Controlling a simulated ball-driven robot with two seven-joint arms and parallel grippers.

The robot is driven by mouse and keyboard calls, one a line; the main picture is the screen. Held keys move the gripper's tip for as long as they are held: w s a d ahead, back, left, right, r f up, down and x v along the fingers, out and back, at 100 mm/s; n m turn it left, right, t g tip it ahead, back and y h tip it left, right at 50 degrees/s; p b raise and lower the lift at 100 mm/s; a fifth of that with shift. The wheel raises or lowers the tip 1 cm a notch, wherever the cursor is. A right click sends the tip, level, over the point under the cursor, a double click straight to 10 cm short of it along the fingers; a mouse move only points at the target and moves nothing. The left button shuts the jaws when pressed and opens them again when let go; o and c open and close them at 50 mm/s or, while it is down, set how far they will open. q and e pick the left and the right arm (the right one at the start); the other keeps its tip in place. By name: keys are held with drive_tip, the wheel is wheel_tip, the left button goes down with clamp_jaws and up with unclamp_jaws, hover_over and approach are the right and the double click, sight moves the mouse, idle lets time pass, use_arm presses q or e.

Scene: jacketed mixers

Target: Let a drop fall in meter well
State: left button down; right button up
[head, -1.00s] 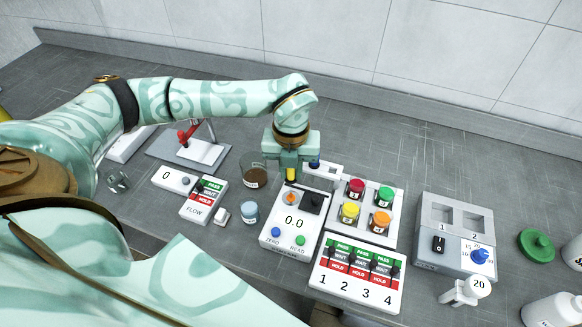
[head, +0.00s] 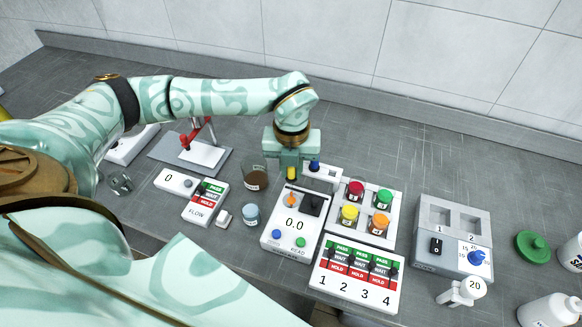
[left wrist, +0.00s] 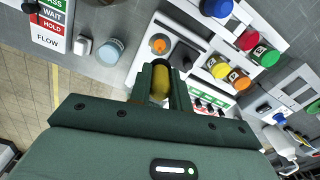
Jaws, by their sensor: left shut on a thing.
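The white meter (head: 284,240) reads 0.0, with a blue and a green button at its front. A small orange round spot (head: 291,199), which may be its well, sits beside a black block (head: 313,204). In the left wrist view the meter's orange spot (left wrist: 158,45) shows just left of the fingers. My left gripper (head: 290,168) points down behind the meter's back edge, shut on a yellow-bulbed dropper (head: 291,173). The bulb (left wrist: 181,57) shows between the fingers in the left wrist view. The dropper's tip is hidden. My right gripper is out of view.
A beaker of brown liquid (head: 255,178) and a small blue-topped jar (head: 251,215) stand left of the meter. To its right are a rack of coloured-lidded jars (head: 366,218) and a numbered switch panel (head: 352,284). A blue-knobbed white stand (head: 323,176) is close behind.

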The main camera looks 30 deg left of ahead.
use_arm(q)
drive_tip(key=shift+r+p, duration=1.6)
drive_tip(key=shift+r, duration=0.55)
